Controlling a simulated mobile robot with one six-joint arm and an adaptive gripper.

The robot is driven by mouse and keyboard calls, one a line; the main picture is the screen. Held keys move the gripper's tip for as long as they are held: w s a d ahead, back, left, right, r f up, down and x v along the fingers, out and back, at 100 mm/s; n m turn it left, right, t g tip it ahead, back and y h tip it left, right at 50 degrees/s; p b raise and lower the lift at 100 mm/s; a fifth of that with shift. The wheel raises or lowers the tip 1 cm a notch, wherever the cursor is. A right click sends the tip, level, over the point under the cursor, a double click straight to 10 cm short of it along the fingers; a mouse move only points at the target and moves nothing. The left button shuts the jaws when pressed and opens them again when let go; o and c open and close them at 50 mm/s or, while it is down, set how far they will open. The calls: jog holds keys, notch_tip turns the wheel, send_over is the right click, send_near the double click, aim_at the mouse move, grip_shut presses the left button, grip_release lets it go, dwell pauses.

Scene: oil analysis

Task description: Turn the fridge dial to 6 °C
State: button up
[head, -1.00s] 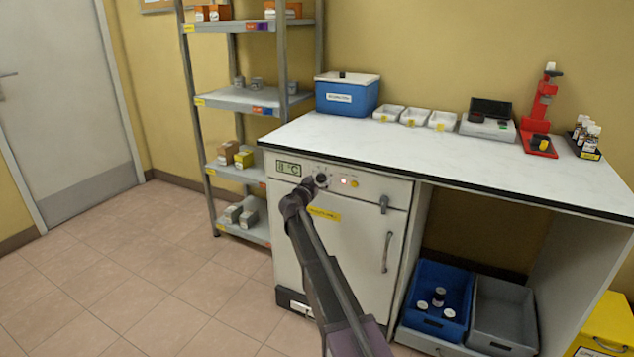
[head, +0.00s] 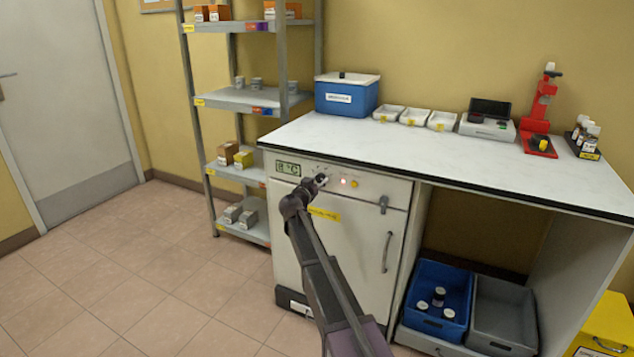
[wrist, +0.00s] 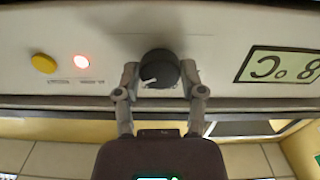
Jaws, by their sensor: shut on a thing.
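The fridge (head: 345,245) stands under the left end of the white bench. Its dial (wrist: 160,68) is a dark round knob with a white pointer mark, seen upside down in the wrist view. My gripper (wrist: 159,78) is shut on the dial, one finger on each side. In the head view my gripper (head: 320,182) is at the fridge's top panel and mostly hides the dial. The green display (wrist: 282,66) left of the dial in the head view (head: 288,168) looks like 8 °C.
A red lamp (wrist: 81,62) and a yellow button (wrist: 43,63) sit on the panel beside the dial. The bench top (head: 330,138) overhangs just above. A metal shelf (head: 235,100) stands left of the fridge. The floor in front is clear.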

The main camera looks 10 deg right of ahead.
jog(key=n, duration=0.4)
jog(key=shift+w, duration=0.15)
jog(key=shift+r+n, duration=0.1)
jog(key=shift+n, duration=2)
jog(key=o, duration=1.1)
jog(key=shift+o, duration=0.2)
jog(key=shift+s, duration=0.25)
jog(key=shift+s+a, duration=0.35)
jog(key=shift+s, duration=0.15)
jog(key=v, duration=1)
jog(key=shift+s+a, duration=0.15)
jog(key=shift+a, duration=0.05)
